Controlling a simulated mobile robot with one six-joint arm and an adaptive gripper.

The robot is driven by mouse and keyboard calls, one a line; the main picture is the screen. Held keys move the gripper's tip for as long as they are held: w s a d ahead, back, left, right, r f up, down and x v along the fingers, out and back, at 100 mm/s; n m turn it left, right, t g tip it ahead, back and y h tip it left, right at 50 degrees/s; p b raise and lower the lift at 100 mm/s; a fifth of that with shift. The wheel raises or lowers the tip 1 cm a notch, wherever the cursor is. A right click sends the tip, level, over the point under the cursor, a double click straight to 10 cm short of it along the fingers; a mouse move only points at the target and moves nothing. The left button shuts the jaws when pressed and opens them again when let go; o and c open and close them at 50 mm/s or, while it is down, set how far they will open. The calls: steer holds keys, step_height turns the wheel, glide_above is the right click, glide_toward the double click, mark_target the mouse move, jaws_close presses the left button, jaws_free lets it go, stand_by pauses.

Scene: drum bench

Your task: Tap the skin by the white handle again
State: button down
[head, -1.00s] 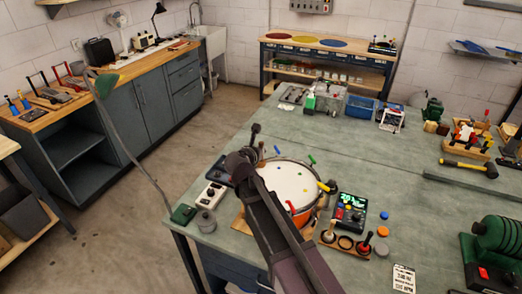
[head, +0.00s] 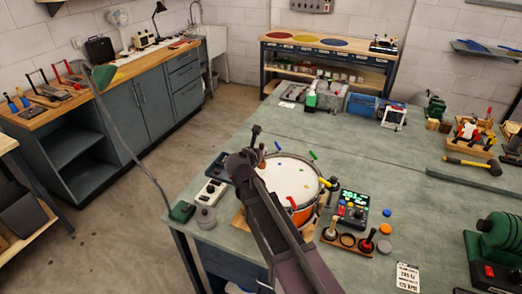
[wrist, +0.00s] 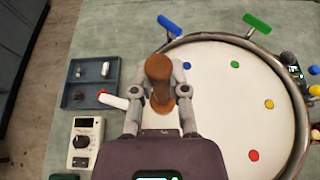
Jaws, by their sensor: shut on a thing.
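My gripper (wrist: 160,92) is shut on a brown wooden tapping tool (wrist: 159,70), at the left edge of the drum in the wrist view. The drum skin (wrist: 215,110) is white, with small blue, green, yellow and red dots. The white handle (wrist: 112,100) sticks out at the left rim, just left of my gripper. My gripper and the tool cover the skin by that handle, and I cannot tell whether the tool touches the skin. In the head view the drum (head: 293,183) stands near the bench's front edge, partly behind my arm.
Blue (wrist: 170,25) and green (wrist: 256,22) handles stand at the far rim. A grey tray (wrist: 92,82) and a meter box (wrist: 84,140) lie left of the drum. Right of it are a lit display box (head: 352,209) and a wooden holder (head: 346,241). The bench behind is mostly clear.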

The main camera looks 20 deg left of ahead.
step_height(320, 180, down, 3)
steer(key=b, duration=0.2)
steer(key=shift+f+b, duration=0.15)
steer(key=shift+b, duration=0.15)
step_height(320, 180, up, 5)
steer(key=p, duration=0.5)
steer(key=shift+r, duration=0.2)
stand_by(1.4)
step_height(320, 180, up, 7)
steer(key=p, duration=0.7)
steer(key=shift+r+p, duration=0.1)
steer(key=shift+p, duration=0.2)
step_height(320, 180, down, 7)
steer(key=b, duration=0.7)
steer(key=shift+f, duration=0.2)
steer(key=shift+r, duration=0.15)
